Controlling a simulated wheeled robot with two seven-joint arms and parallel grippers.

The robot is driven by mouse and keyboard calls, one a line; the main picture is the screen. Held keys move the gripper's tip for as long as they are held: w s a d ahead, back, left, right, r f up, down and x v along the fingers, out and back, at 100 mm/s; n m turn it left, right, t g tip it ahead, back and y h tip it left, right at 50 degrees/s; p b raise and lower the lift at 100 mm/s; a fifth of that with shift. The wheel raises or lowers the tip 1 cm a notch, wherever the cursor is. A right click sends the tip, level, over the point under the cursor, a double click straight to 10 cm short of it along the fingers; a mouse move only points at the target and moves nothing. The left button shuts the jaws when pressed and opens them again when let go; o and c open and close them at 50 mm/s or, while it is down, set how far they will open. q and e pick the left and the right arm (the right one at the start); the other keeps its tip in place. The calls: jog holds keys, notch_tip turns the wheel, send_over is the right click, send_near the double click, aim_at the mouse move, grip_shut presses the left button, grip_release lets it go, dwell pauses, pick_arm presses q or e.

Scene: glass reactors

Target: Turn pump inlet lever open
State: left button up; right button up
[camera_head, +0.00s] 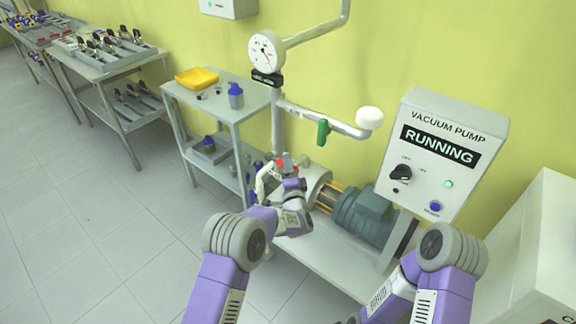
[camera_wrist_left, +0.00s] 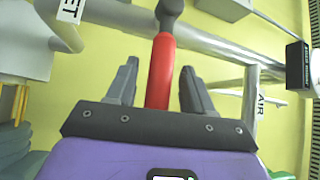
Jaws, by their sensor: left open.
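The red lever (camera_wrist_left: 161,72) shows in the left wrist view. It runs from a dark pivot at the top down between my two fingers. In that view my left gripper (camera_wrist_left: 158,68) is open, with one finger on each side of the lever and a visible gap to both. In the head view my left gripper (camera_head: 284,164) is at the pipework in front of the pump (camera_head: 366,216), with a bit of red showing there. A white label ending in "ET" (camera_wrist_left: 70,10) is on the pipe at the upper left of the wrist view. My right gripper is out of view.
A green-handled valve (camera_head: 323,132) hangs on the pipe above the pump. The control box (camera_head: 440,150) reads "VACUUM PUMP RUNNING". A gauge (camera_head: 265,52) is above. A grey shelf cart (camera_head: 225,110) with a yellow tray (camera_head: 197,78) stands to the left. An "AIR" label (camera_wrist_left: 260,106) shows in the wrist view.

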pick_arm(q)
jog(key=shift+x, duration=1.05)
jog(key=shift+c, duration=0.5)
grip_shut()
